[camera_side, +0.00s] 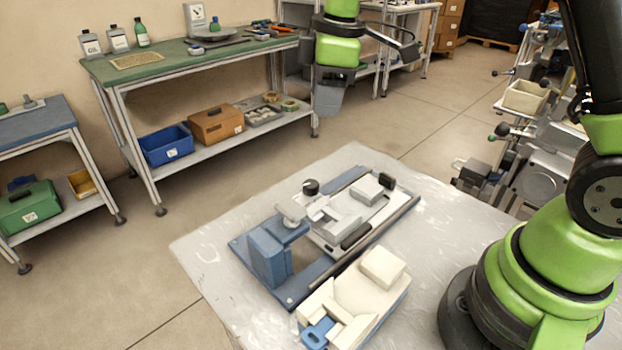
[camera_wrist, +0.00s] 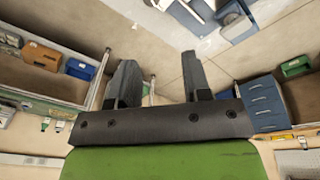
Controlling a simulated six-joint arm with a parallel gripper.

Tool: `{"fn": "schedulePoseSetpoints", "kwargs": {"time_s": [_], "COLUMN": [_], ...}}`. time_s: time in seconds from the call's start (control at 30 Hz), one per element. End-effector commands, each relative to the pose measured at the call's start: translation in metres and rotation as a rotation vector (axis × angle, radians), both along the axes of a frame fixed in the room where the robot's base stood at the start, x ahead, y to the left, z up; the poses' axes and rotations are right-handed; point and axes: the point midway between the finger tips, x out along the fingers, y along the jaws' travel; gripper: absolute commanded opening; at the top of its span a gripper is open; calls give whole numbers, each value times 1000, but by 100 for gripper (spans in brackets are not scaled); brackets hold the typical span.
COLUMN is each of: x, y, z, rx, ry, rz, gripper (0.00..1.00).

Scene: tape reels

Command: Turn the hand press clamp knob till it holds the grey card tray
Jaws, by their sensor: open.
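In the side view the hand press has a blue frame (camera_side: 268,254) and stands on the plastic-covered table. Its clamp has a light grey arm with a round black-topped knob (camera_side: 311,187). A light grey card tray (camera_side: 336,229), with raised blocks and black grips, lies on the press bed beside the clamp. I cannot tell whether the clamp touches the tray. My gripper (camera_side: 328,112) hangs well above and behind the press, apart from it. In the wrist view my gripper (camera_wrist: 159,62) shows two dark fingers spread apart with nothing between them. Part of the press may show at that view's top edge, cut off.
A cream and blue fixture (camera_side: 355,292) stands at the press's front. The covered table (camera_side: 220,240) has bare room to its left and right. A green-topped bench (camera_side: 170,72) stands behind, with a blue bin (camera_side: 166,146) on its shelf. Equipment crowds the right.

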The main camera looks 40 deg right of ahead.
Motion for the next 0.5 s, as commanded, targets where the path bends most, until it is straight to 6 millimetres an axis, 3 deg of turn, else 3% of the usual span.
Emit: {"fn": "schedulePoseSetpoints", "kwargs": {"time_s": [0.03,0.2,0.5], "x": [11,31,37], "y": [-1,-4,-6], "z": [-20,-66,-100], "rx": [-18,-59,-73], "ry": [35,108,143], "rz": [73,285,386], "gripper": [44,44,44]}}
